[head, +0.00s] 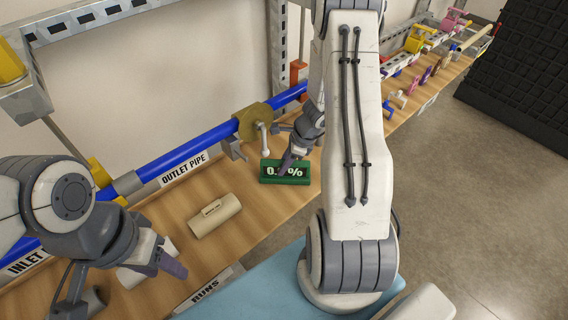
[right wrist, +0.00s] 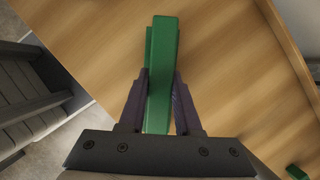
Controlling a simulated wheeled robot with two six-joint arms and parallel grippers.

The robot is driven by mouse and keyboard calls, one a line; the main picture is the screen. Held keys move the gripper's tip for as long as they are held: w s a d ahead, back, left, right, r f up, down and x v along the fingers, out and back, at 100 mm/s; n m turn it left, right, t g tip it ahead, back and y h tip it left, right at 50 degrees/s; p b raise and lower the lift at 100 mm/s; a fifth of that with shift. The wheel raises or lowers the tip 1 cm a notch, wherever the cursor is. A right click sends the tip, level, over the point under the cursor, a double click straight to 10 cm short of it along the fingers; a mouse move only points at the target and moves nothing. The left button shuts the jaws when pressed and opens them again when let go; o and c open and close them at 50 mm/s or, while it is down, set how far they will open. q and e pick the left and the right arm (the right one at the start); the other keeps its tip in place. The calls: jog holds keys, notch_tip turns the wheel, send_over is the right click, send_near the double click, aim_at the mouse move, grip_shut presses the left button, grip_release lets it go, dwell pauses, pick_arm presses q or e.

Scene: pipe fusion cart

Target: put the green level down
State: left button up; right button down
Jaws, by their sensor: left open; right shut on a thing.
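The green level (head: 297,180) is a small green block with a dark display that reads a percentage, partly covered by a finger. In the head view it is at the wooden bench top, below the blue pipe. My right gripper (head: 287,163) is shut on the level, and the right wrist view shows the green body (right wrist: 161,65) between its two purple fingers. I cannot tell whether the level touches the wood. My left gripper (head: 165,262) is open at the lower left, near a pale tube piece, away from the level.
The wooden bench (head: 240,238) carries a beige pipe piece (head: 215,216) left of the level. A blue pipe (head: 190,150) with a tan flange (head: 252,121) runs behind. Signs read OUTLET PIPE (head: 185,169) and RUNS (head: 206,290). Coloured clamps (head: 415,80) stand at the far right.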

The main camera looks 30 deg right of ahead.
jog(key=shift+f, duration=0.15)
jog(key=c, duration=0.6)
grip_release()
